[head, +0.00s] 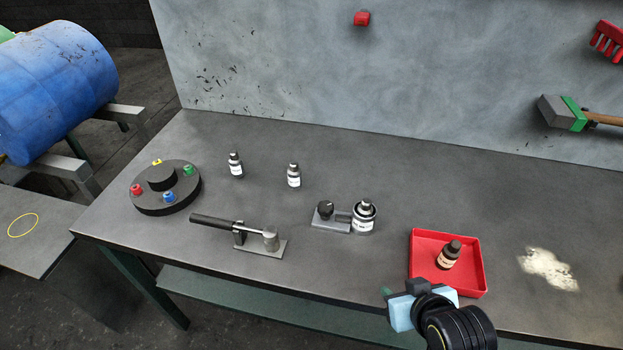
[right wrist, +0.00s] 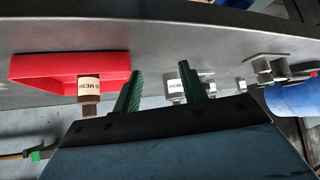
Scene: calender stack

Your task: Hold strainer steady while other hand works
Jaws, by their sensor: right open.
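No plain strainer shape shows in either view; small bottles with white labels, some reading "MESH" in the right wrist view, stand on the bench. One grey-capped bottle (head: 364,217) stands at the end of a small grey holder (head: 331,219) with a black knob. A dark-capped brown bottle (head: 449,255) stands in a red tray (head: 420,243); this bottle also shows in the right wrist view (right wrist: 89,88). My right gripper (right wrist: 158,88) is open and empty, with green fingers apart. In the head view it is at the front edge beside the tray. My left gripper is not in view.
Two more bottles (head: 236,165) (head: 294,175) stand at the back. A lever fixture (head: 262,244) and a round black disc (head: 166,207) with coloured pegs are left. Pale powder (head: 548,268) lies right of the tray.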

